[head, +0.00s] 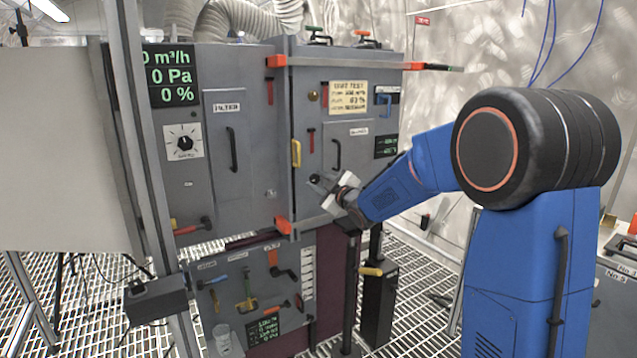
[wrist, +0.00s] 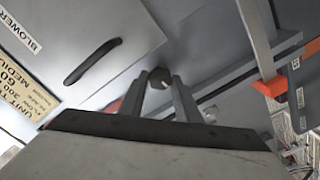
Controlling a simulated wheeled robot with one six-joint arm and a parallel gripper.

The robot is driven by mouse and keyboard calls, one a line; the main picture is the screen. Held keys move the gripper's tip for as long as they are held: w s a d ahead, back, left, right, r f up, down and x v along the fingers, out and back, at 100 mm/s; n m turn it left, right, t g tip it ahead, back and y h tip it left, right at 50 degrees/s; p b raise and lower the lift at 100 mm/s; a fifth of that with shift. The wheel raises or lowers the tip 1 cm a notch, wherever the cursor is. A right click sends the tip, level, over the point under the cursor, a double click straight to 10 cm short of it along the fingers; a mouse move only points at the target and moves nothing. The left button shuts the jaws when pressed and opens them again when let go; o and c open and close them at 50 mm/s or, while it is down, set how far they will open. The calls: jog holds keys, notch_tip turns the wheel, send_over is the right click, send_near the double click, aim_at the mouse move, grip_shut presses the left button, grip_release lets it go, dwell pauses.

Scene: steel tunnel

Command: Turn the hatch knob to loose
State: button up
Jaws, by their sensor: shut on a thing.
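The hatch knob (wrist: 158,77) is a small dark round knob at the lower edge of the grey cabinet front. In the wrist view it sits between the fingertips of my gripper (wrist: 163,88), which is shut on it. In the head view my gripper (head: 328,188) reaches the cabinet from the right, and its fingers largely hide the knob. The blower hatch (head: 358,150) is a grey panel with a black handle (head: 336,154), and it looks closed. The handle also shows in the wrist view (wrist: 92,60). The knob's pointer or markings cannot be made out.
An orange-ended bar (head: 345,62) crosses the cabinet above the hatch. A yellow handle (head: 296,153) stands left of it. A lower panel (head: 255,295) carries several coloured levers. A dark post (head: 350,285) stands below my gripper. Grating floor (head: 420,270) lies open behind it.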

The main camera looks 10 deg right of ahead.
jog(key=n, duration=0.4)
jog(key=shift+n, duration=0.3)
jog(key=n, duration=0.3)
jog(key=shift+f+n, duration=0.1)
jog(key=shift+n, duration=0.2)
jog(key=n, duration=0.3)
jog(key=shift+n, duration=0.3)
jog(key=shift+f+n, duration=0.15)
jog(key=shift+n, duration=1.75)
jog(key=o, duration=1)
jog(key=shift+o, duration=0.2)
jog(key=shift+s, duration=0.1)
